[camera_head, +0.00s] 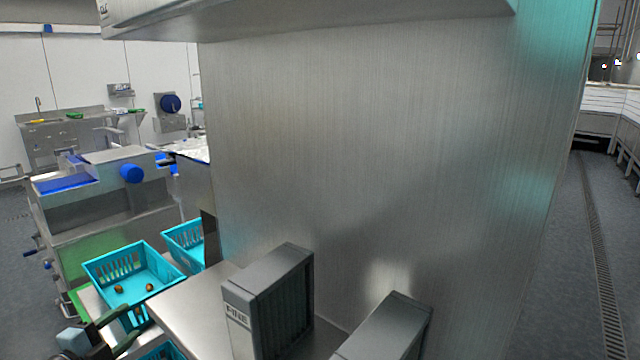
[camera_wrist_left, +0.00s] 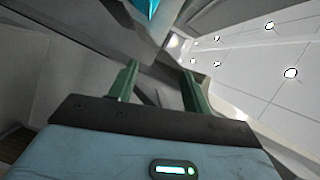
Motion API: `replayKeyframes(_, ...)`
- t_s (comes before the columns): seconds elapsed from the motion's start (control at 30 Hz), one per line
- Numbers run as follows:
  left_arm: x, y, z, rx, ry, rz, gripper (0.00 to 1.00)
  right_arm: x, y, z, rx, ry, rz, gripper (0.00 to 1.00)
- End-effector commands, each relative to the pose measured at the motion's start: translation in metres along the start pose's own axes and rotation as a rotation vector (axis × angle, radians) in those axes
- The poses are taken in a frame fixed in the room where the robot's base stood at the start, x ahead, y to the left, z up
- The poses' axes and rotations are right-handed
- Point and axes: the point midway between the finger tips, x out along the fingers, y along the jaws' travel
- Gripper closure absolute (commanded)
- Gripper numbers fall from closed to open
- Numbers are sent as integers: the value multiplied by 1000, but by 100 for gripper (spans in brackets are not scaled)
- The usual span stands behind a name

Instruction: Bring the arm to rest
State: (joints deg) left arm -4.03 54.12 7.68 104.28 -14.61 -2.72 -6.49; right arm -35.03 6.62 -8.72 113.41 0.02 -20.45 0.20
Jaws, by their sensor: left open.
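My left gripper (camera_head: 126,328) is at the lower left of the head view, beside the near side of a turquoise crate (camera_head: 108,258). It is open, with its two dark green fingers apart. In the left wrist view the fingers (camera_wrist_left: 160,76) are spread with nothing between them, and they point up towards the ceiling lights and metal panels. A few brown dates (camera_head: 149,287) lie in the turquoise crate. My right gripper is not in view.
A second turquoise crate (camera_head: 176,232) stands behind, and part of another (camera_head: 163,351) shows at the bottom edge. A grey box marked FINE (camera_head: 270,303) and a similar box (camera_head: 388,330) stand before a large steel panel (camera_head: 390,150). A metal surface (camera_head: 190,305) lies between.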

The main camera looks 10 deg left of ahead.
Motion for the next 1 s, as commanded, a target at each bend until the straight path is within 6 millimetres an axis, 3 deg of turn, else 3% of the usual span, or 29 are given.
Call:
replayKeyframes(0.03,-11,34,-4,-80,-22,38,51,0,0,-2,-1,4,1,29)
replayKeyframes(0.2,-52,136,-26,-331,-106,160,51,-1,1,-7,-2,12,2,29)
replayKeyframes(0.37,-101,220,-63,-568,-199,273,51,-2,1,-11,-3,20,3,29)
replayKeyframes(0.5,-150,284,-107,-784,-294,368,51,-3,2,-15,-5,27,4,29)
replayKeyframes(0.6,-184,320,-143,-934,-364,432,51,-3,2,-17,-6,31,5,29)
replayKeyframes(0.73,-221,350,-187,-1096,-445,496,51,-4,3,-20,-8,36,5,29)
replayKeyframes(0.9,-246,367,-221,-1216,-507,541,51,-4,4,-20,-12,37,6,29)
replayKeyframes(1.0,-250,370,-227,-1238,-519,548,51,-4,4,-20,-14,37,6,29)
